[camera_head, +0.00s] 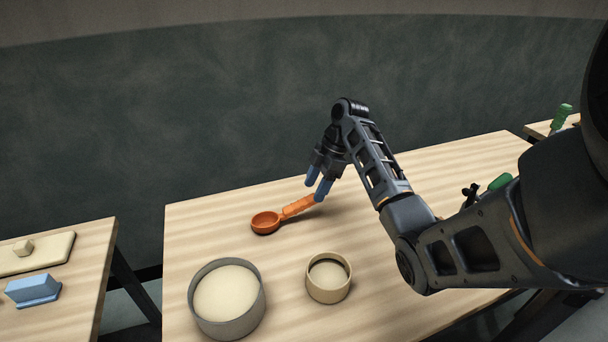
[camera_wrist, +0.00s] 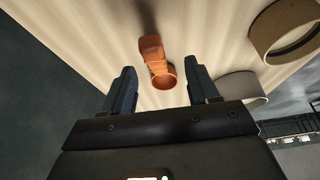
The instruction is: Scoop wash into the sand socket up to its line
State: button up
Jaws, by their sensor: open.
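An orange scoop (camera_head: 265,223) lies on the wooden table, its bowl to the left and its handle pointing right and back. My gripper (camera_head: 315,186) is open and empty, with its blue fingertips just above the handle end. In the wrist view the scoop (camera_wrist: 154,52) shows ahead of and between the two spread fingers, apart from both. A wide grey tub (camera_head: 196,312) at the table's front holds pale cream material, likely the wash. A smaller tan ring-shaped cup (camera_head: 327,294), likely the sand socket, stands right of it with a pale surface below its rim. I cannot make out a line.
A gap separates the tables. Green items (camera_head: 500,182) lie at the right behind my arm. The table's back left is clear.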

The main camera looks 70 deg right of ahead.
aim_at(303, 201)
jog(key=shift+w+d+f, duration=0.15)
jog(key=shift+w+d, duration=0.05)
jog(key=shift+w, duration=0.25)
jog(key=shift+x, duration=2.25)
jog(key=shift+b+x, duration=1.1)
jog(key=shift+x, duration=0.4)
grip_shut()
jog(key=shift+r+p, duration=1.1)
jog(key=shift+r, duration=2.4)
